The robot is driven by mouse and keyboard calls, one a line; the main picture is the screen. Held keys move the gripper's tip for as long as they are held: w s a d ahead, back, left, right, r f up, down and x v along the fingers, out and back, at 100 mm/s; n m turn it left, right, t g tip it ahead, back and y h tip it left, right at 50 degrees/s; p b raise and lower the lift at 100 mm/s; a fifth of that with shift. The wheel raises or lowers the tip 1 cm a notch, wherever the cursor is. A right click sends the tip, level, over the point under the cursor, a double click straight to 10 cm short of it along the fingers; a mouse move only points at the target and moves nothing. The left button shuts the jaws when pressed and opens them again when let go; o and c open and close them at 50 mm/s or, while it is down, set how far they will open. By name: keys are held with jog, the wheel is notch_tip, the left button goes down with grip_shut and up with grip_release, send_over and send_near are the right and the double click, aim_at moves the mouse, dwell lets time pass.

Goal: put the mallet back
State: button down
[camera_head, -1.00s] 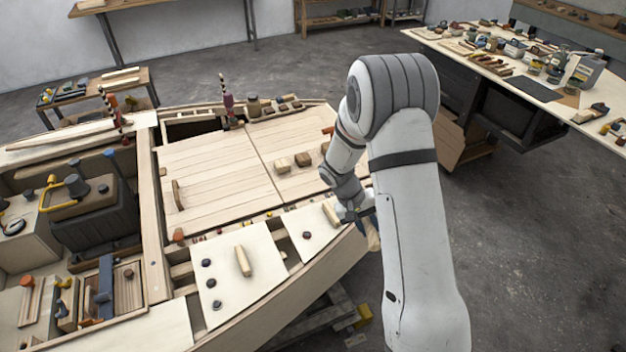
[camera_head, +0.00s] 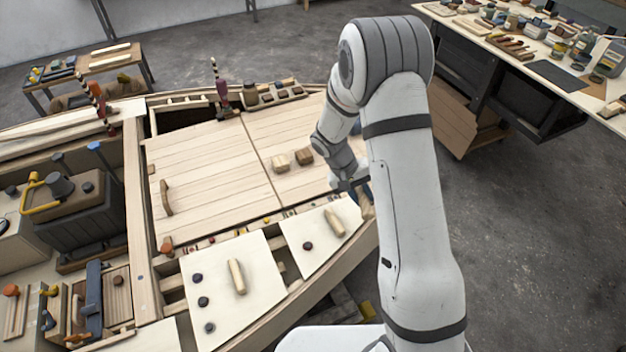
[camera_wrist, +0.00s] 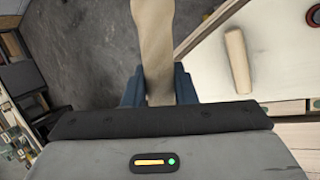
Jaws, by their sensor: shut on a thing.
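My gripper (camera_head: 360,187) is shut on the mallet (camera_wrist: 155,38). In the wrist view, a pale wooden length of it stands between the two dark blue fingers (camera_wrist: 158,88) and runs out past the top edge. Its far end is cut off there, so I cannot tell its full shape. In the head view, a small tan part of the mallet (camera_head: 367,208) shows below my gripper, beside the hull's right edge. My arm hides some of the area behind it.
The plywood hull (camera_head: 205,165) has pale panels with wooden handles (camera_head: 236,276) and black knobs. Two small wooden blocks (camera_head: 281,163) lie on its deck. A workbench (camera_head: 545,65) with many tools stands at the back right. The floor (camera_head: 540,240) at the right is clear.

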jog(key=shift+w+d, duration=0.1)
jog(key=shift+w, duration=0.05)
jog(key=w+a+n+t+b, duration=0.2)
jog(key=w+a+n+b, duration=0.1)
jog(key=w+a+b, duration=0.9)
jog(key=f, duration=0.3)
jog(key=s+f, duration=0.1)
jog(key=f, duration=0.2)
jog(key=s+d+f+p, duration=0.1)
jog(key=f, duration=0.2)
jog(key=shift+s, duration=0.1)
jog(key=shift+f+b, duration=0.4)
jog(key=shift+b, duration=0.15)
jog(key=c, duration=1.2)
grip_release()
